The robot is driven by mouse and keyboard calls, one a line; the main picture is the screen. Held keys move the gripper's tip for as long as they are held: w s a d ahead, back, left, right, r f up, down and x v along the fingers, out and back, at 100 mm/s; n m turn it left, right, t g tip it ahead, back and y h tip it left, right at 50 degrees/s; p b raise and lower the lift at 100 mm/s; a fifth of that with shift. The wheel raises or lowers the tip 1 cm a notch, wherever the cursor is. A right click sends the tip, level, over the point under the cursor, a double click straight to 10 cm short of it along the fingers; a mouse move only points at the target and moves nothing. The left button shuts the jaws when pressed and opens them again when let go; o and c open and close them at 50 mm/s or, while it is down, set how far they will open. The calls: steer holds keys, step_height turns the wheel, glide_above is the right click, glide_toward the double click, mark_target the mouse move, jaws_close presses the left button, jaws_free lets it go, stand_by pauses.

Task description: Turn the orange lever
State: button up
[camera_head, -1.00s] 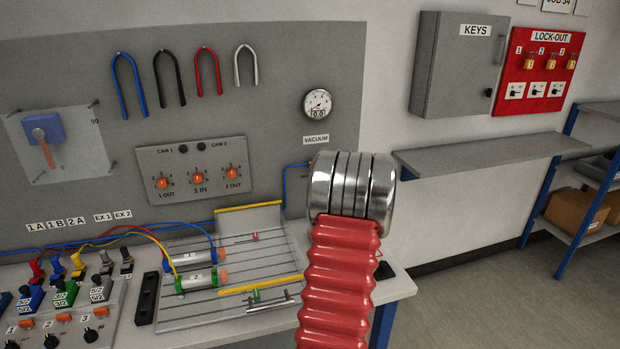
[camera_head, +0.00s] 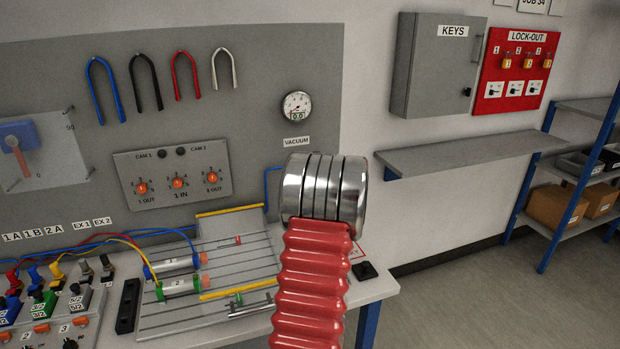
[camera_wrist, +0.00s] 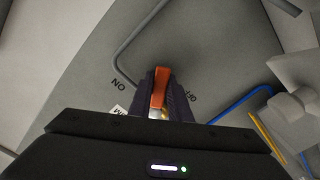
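The orange lever (camera_wrist: 160,88) shows in the wrist view, upright in the picture between the two dark fingers of my gripper (camera_wrist: 161,93). The fingers lie close along both its sides, and my gripper looks shut on it. In the head view neither the lever nor my gripper can be made out.
A grey pipe (camera_wrist: 128,48) bends past the lever, and a blue tube (camera_wrist: 245,102) runs on the right. In the head view, a workbench with a slotted plate (camera_head: 225,262) and valves stands at left. A grey shelf (camera_head: 460,152) juts from the wall at right.

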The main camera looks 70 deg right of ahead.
steer(key=o, duration=0.4)
steer(key=v, duration=1.3)
steer(key=shift+s+a, duration=0.2)
steer(key=shift+a, duration=0.15)
